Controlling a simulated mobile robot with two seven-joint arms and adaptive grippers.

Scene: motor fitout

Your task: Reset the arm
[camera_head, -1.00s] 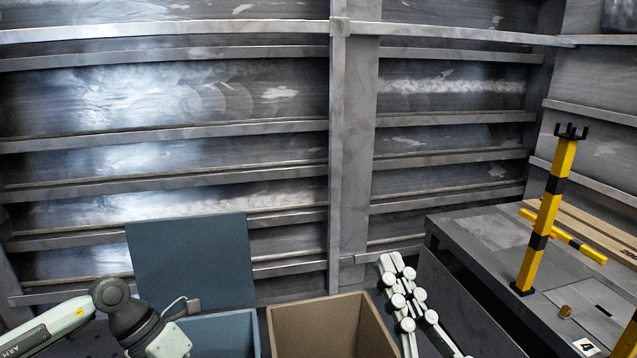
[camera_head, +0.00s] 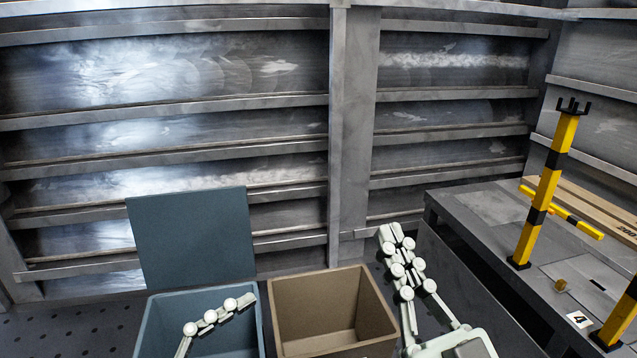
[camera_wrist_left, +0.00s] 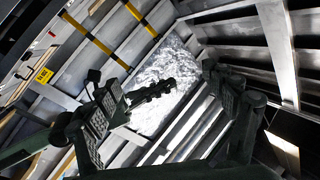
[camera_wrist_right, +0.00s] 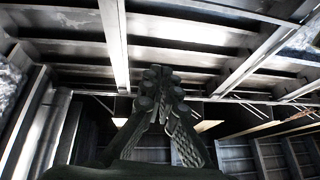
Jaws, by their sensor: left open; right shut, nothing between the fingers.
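My right gripper (camera_head: 391,233) is pale and jointed, with its fingers together, and points up to the right of the brown bin in the head view. In the right wrist view its fingertips (camera_wrist_right: 159,75) meet and hold nothing. My left gripper (camera_wrist_left: 165,92) has its fingers spread wide in the left wrist view. In the head view only part of a pale left finger (camera_head: 211,318) shows, in front of the blue bin; the rest is below the picture edge.
A blue bin (camera_head: 155,325) with a raised lid (camera_head: 192,235) and an open brown bin (camera_head: 300,285) stand side by side. At right is a grey bench (camera_head: 475,215) with a yellow-black post (camera_head: 545,190). A ribbed metal wall (camera_head: 350,130) stands behind.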

